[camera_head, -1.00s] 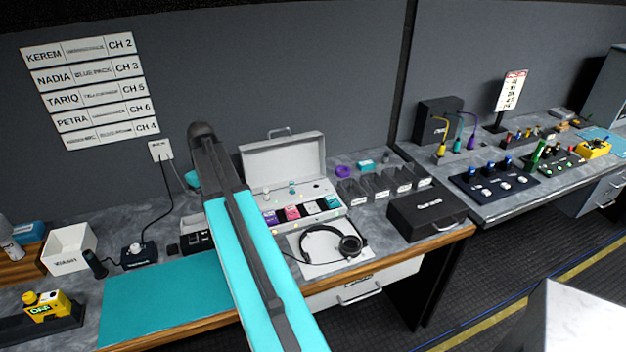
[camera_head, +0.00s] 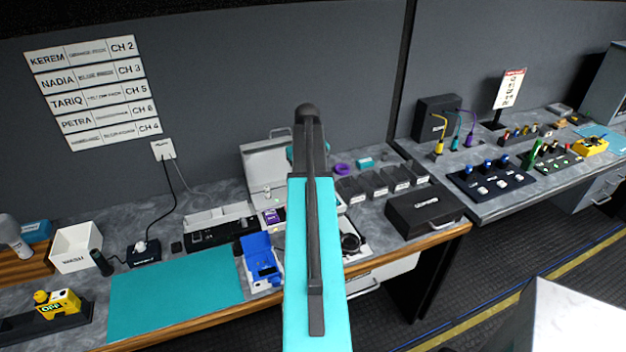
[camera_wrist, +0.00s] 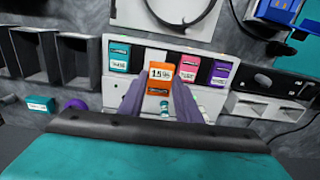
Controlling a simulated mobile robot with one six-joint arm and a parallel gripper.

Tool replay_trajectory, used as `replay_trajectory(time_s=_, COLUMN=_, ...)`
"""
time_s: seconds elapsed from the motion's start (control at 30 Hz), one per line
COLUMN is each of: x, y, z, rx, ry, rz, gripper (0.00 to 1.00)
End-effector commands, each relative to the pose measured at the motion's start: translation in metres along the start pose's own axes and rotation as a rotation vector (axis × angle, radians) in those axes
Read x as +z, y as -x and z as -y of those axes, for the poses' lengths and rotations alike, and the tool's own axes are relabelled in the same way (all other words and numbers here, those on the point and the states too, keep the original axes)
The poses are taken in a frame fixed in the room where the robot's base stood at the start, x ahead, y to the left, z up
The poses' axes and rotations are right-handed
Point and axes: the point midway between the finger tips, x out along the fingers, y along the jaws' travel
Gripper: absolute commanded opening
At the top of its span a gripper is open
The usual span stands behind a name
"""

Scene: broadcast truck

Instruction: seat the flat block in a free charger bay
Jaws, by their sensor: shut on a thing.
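The flat block is orange with a white "15%" label (camera_wrist: 160,77). My gripper (camera_wrist: 159,97) is shut on it in the wrist view, one finger on each side. The charger (camera_wrist: 235,82) is a white panel in an open case, with teal (camera_wrist: 119,56), pink (camera_wrist: 189,67) and purple (camera_wrist: 219,73) packs in its row. The orange block is at the gap between teal and pink, out of line with its neighbours towards my gripper. I cannot tell its height over the bay. In the head view my arm hides the gripper, block and most of the charger; the case lid (camera_head: 262,165) shows.
A blue device (camera_head: 262,262) stands left of my arm beside the teal mat (camera_head: 175,293). Dark bins (camera_head: 380,184) and a black case (camera_head: 424,209) are to the right.

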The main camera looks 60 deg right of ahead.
Motion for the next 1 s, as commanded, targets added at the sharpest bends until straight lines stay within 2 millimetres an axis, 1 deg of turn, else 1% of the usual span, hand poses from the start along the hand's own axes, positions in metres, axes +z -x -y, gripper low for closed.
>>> replay_trajectory(time_s=0.03, x=0.002, y=0.001, z=-0.006, rx=0.000, ry=-0.011, rz=0.000, gripper=0.15)
replay_trajectory(time_s=0.17, x=0.004, y=0.001, z=-0.014, rx=0.000, ry=-0.024, rz=0.000, gripper=0.15)
replay_trajectory(time_s=0.67, x=0.006, y=0.001, z=-0.014, rx=0.000, ry=-0.024, rz=0.001, gripper=0.15)
replay_trajectory(time_s=1.0, x=0.006, y=-0.017, z=-0.014, rx=0.000, ry=-0.024, rz=0.001, gripper=0.15)
